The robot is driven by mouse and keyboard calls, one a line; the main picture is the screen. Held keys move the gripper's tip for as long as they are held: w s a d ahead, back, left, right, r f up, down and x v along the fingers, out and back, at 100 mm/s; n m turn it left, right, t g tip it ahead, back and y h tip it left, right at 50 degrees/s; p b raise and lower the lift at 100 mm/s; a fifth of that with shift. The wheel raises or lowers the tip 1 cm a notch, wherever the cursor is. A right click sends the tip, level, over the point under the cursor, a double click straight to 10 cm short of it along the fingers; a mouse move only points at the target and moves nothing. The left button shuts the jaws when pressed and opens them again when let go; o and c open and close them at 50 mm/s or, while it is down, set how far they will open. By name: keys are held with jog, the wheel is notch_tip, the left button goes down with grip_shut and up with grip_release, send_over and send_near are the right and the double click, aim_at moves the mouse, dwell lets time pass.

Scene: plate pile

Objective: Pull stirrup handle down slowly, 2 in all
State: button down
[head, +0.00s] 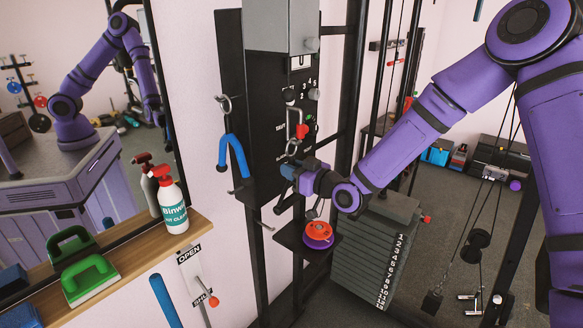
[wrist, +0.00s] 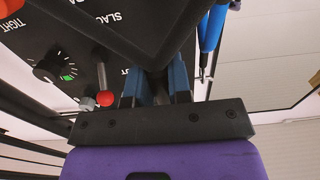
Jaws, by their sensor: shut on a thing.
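My gripper (head: 288,172) is in front of the dark control panel (head: 268,130), just below a metal clip. In the wrist view its blue fingers (wrist: 158,88) are closed on a dark bar, which looks like the stirrup handle (wrist: 168,48). In the head view the held part is mostly hidden by the gripper.
A blue handle (head: 222,152) hangs from a hook left of the panel. An orange and purple round item (head: 318,232) sits on a small shelf below my gripper. Black uprights stand close by.

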aim_at(291, 196)
jog(key=shift+f, duration=0.1)
jog(key=shift+f, duration=1.3)
jog(key=shift+f, duration=1.1)
